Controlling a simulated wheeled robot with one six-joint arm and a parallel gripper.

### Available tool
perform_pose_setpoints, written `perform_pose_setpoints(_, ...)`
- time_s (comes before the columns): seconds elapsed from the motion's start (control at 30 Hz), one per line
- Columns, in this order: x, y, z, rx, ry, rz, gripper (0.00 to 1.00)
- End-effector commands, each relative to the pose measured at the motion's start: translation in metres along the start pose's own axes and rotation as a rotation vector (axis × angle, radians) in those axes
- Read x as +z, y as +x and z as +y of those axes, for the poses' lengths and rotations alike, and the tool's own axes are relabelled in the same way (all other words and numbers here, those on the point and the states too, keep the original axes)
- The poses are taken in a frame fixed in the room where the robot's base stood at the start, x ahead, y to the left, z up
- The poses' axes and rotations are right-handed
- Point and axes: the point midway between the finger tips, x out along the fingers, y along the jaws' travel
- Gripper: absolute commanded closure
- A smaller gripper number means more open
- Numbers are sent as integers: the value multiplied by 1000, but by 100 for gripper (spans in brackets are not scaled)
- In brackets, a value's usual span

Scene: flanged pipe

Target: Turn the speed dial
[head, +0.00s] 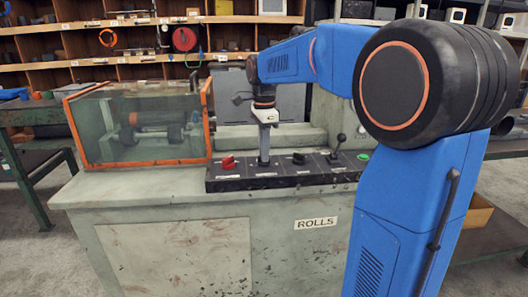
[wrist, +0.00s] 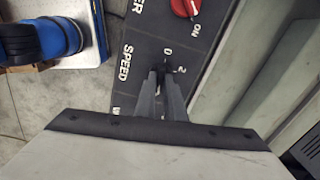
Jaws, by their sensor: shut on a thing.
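The speed dial (wrist: 162,69) is a small dark knob on the black control panel (wrist: 141,25), beside the printed word SPEED and the numbers 0 and 2. My gripper (wrist: 161,76) points down at the panel and is shut on the dial, whose body is mostly hidden between the fingertips. In the head view my gripper (head: 264,162) stands upright over the panel, between the red power knob (head: 228,162) and a black knob (head: 299,158). The dial cannot be made out there. The exact dial setting cannot be read.
A black-handled lever (head: 338,142) and a green button (head: 363,156) are on the panel's right part. An orange-framed clear guard (head: 140,125) stands to the left on the machine top. Shelves with tools (head: 150,40) line the back wall.

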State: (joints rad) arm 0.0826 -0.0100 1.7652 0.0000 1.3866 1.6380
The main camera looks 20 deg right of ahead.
Motion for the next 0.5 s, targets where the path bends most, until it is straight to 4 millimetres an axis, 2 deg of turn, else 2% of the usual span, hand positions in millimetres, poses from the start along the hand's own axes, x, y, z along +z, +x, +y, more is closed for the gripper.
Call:
perform_pose_setpoints(0.2,0,-1,-1,-4,110,0,100)
perform_pose_setpoints(0.5,0,-1,-1,-4,175,0,100)
